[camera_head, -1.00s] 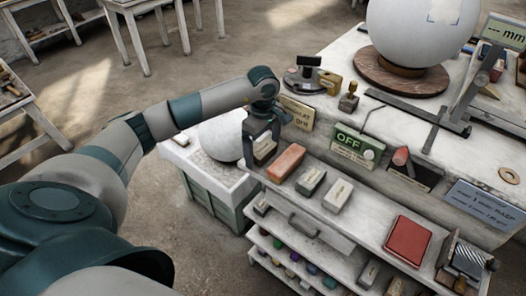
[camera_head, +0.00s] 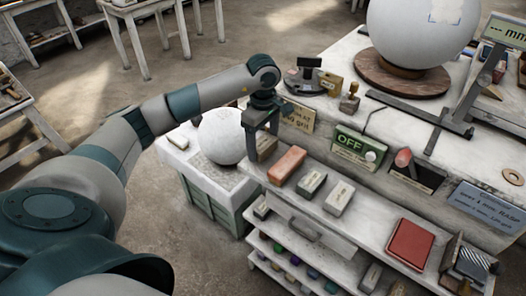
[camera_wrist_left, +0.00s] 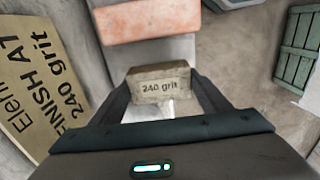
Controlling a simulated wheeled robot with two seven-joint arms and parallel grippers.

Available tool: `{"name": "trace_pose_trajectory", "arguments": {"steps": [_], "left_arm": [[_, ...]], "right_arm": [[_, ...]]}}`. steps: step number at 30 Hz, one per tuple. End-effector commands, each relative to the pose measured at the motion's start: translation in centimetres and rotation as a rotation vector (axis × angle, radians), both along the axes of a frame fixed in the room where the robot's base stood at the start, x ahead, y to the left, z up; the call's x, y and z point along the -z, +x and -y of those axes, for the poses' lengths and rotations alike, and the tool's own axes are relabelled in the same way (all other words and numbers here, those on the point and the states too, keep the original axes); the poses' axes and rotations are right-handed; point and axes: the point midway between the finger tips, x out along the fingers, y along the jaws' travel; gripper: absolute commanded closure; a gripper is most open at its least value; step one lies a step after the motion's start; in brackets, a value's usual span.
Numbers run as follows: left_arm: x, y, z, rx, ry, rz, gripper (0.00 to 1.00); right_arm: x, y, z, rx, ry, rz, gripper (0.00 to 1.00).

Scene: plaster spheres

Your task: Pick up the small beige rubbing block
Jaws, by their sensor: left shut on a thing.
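The small beige rubbing block (camera_wrist_left: 160,86), marked "240 grit", sits between the two fingers of my left gripper in the left wrist view. My left gripper (camera_head: 263,154) is shut on it, at the left end of the upper shelf in the head view. The fingers partly hide the block in the head view. Whether it is clear of the shelf is hard to tell. My right gripper is not in view.
A reddish block (camera_head: 287,165) lies beside the gripper, with a dark grey block (camera_head: 312,184) and a pale block (camera_head: 338,198) further right. A grit sign (camera_head: 297,117) stands behind. A white sphere (camera_head: 222,137) rests on the crate to the left.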

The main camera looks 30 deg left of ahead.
Motion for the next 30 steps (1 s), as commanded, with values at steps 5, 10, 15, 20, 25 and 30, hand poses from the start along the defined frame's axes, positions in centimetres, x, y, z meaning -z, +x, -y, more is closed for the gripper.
{"name": "trace_pose_trajectory", "arguments": {"steps": [5,10,15,20,25,30], "left_arm": [[-2.8,0.1,-0.1,-0.001,0.001,0.005,0.64],[-5.2,0.1,0.0,-0.001,0.0,0.004,0.64],[-6.5,0.1,0.0,0.0,0.0,0.002,0.64],[-6.9,0.0,0.0,0.0,0.0,0.0,0.64],[-6.8,0.0,0.0,-0.001,0.0,0.001,0.64],[-6.8,0.0,0.0,-0.001,0.0,0.001,0.64]], "right_arm": [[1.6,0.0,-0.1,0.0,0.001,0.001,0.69],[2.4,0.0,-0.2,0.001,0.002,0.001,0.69],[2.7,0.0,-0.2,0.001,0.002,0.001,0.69],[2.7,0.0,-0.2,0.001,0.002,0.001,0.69],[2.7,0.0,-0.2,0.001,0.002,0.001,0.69],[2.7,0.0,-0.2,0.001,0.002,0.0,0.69]]}}
